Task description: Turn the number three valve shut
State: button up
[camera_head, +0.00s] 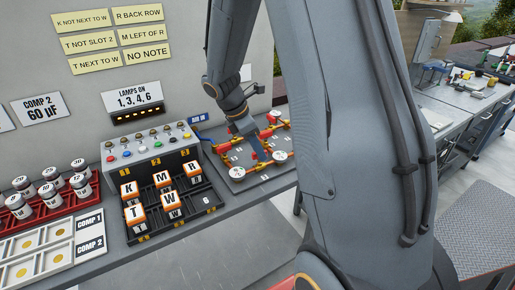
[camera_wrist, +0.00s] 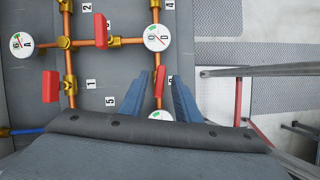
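The valve board (camera_head: 234,187) lies on the bench, with copper pipes, red-handled valves and round white gauges. In the wrist view, my gripper (camera_wrist: 160,80) is open. Its two blue fingers stand either side of a red handle (camera_wrist: 160,82), with gaps showing on both sides; I cannot tell how deep it sits between them. Another red handle (camera_wrist: 100,30) stands crosswise to the horizontal pipe. A third red handle (camera_wrist: 50,87) lies left of the left pipe, parallel to it. Labels 1, 2, 4 and 5 show; I cannot make out a label 3. My wrist hides the board's lower part.
Left of the board are a lamp box (camera_head: 150,145), a black rack (camera_head: 205,198) with lettered blocks and a red capacitor rack (camera_head: 45,210). The wall behind carries notes.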

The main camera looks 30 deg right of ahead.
grip_shut()
jog(key=m+g+p, duration=0.1)
jog(key=m, duration=0.3)
jog(key=shift+w+g+p, duration=0.1)
jog(key=shift+g+p, duration=0.2)
jog(key=m+g+y, duration=0.1)
jog(key=m, duration=0.2)
jog(key=shift+w+d+m+p, duration=0.1)
jog(key=shift+w+m+p, duration=0.05)
jog(key=shift+m+p, duration=0.2)
jog(key=m+y, duration=0.1)
jog(key=m, duration=0.2)
jog(key=shift+d+m+g, duration=0.1)
jog(key=shift+m+g, duration=0.15)
jog(key=shift+g, duration=0.15)
jog(key=shift+w+d+m+y+p, duration=0.15)
jog(key=shift+m+y, duration=0.3)
jog(key=shift+m, duration=0.45)
jog(key=shift+s+a+m+y+p, duration=0.15)
jog(key=shift+m+y, duration=0.3)
jog(key=shift+m, duration=0.45)
jog(key=shift+w+d, duration=0.1)
